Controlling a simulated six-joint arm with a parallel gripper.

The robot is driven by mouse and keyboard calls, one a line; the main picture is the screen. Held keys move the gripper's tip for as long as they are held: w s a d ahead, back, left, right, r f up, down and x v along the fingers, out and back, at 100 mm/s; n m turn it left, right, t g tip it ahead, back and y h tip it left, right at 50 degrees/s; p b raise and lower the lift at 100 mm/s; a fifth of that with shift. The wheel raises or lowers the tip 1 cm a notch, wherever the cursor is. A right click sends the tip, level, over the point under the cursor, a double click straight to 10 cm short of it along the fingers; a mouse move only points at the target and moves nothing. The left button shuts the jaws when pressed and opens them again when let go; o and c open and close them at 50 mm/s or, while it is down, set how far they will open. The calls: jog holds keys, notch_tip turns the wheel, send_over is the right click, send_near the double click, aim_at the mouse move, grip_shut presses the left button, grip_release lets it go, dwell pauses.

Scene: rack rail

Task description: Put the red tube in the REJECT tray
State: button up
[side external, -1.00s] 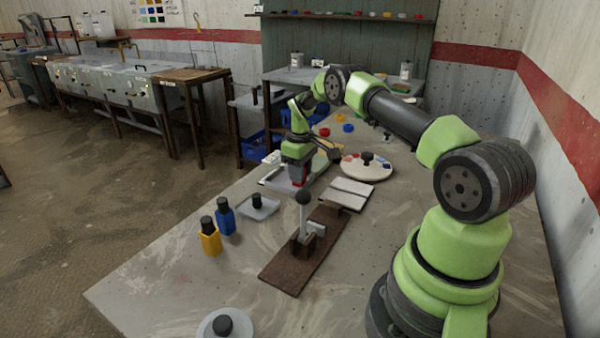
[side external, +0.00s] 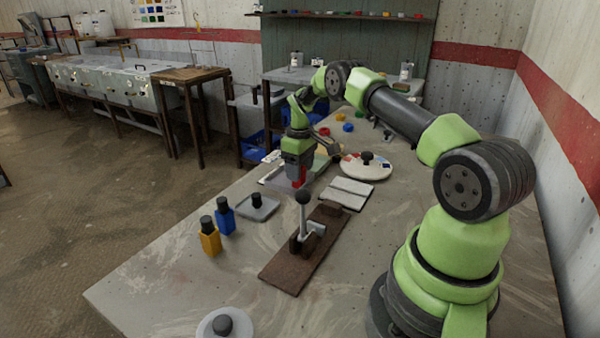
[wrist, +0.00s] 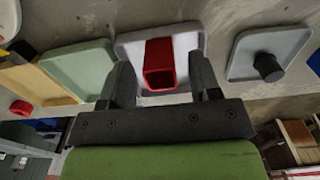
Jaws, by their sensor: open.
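The red tube (wrist: 159,63) stands between my two fingers over a white tray (wrist: 125,48) in the wrist view, its hollow end toward the camera. In the side view a bit of the red tube (side external: 298,183) shows at my fingertips, above the pale tray (side external: 270,181). My gripper (wrist: 162,82) is open, with a finger on each side of the tube. In the side view my gripper (side external: 298,180) is low over the tray. No REJECT label can be read. Whether the tube's base touches the tray floor is hidden.
A green tray (wrist: 80,66) and a yellow tray (wrist: 35,82) lie left of the white one in the wrist view. A grey tray with a black knob (side external: 257,207), blue bottle (side external: 225,217), yellow bottle (side external: 210,238), round white disc (side external: 365,170) and lever fixture (side external: 303,230) stand nearby.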

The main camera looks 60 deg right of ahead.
notch_tip(320, 180, up, 11)
jog(key=s+a+r+m+t, duration=0.1)
jog(key=s+a+r+t, duration=0.25)
jog(key=a+r, duration=1.2)
jog(key=s+a+m+t+y, duration=0.1)
jog(key=s+a+t, duration=0.1)
jog(key=s+a, duration=0.4)
jog(key=s+a+r+m+t+y, duration=0.1)
jog(key=s+a, duration=0.4)
jog(key=s, duration=0.7)
jog(key=shift+s+a+m+t, duration=0.2)
jog(key=shift+a+m+t, duration=0.2)
jog(key=shift+m, duration=0.1)
